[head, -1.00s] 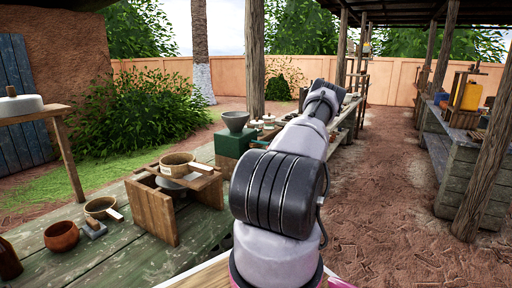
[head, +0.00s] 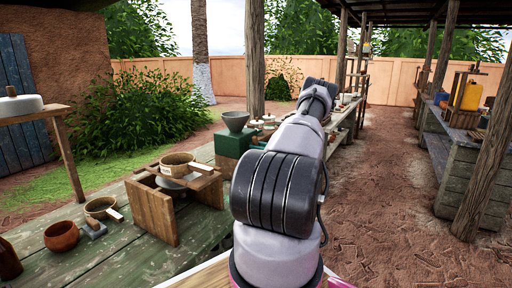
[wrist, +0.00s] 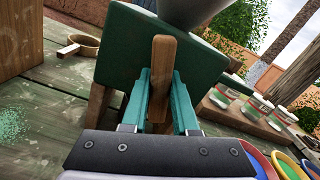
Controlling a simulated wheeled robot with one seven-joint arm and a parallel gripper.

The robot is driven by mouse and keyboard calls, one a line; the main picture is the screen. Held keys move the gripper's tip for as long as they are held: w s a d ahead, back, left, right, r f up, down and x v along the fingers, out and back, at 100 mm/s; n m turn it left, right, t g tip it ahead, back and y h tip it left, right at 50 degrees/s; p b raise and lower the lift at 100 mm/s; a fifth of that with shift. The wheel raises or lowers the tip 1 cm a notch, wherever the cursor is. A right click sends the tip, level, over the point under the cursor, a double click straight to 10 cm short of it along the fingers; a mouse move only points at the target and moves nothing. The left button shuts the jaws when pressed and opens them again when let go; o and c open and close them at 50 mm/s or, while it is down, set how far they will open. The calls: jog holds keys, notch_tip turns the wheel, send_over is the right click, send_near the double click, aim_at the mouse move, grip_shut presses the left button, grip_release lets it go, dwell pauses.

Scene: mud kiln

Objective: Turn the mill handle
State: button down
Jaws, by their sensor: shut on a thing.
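The mill is a dark green box (head: 228,143) with a grey funnel hopper (head: 236,121) on top, on the green bench in the head view. In the wrist view, the mill's green face (wrist: 115,50) is tilted and close ahead, with the hopper (wrist: 188,10) cut off at the top. A wooden mill handle (wrist: 162,78) stands in front of this face. My gripper (wrist: 160,92) has its teal fingers on either side of the handle and is shut on it. In the head view my own arm hides the gripper and handle.
A wooden stand with a bowl (head: 178,160) is on the bench left of the mill. Several small jars (wrist: 250,108) and coloured bowls (wrist: 285,165) lie right of the gripper in the wrist view. Open dirt ground (head: 385,200) lies right of my arm.

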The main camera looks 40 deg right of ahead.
jog(key=m, duration=0.3)
jog(key=shift+f+m, duration=0.1)
jog(key=shift+m, duration=0.3)
jog(key=m, duration=0.4)
jog(key=shift+m, duration=0.3)
jog(key=m, duration=0.3)
jog(key=shift+m, duration=2.1)
jog(key=shift+s, duration=0.1)
jog(key=c, duration=0.7)
grip_release()
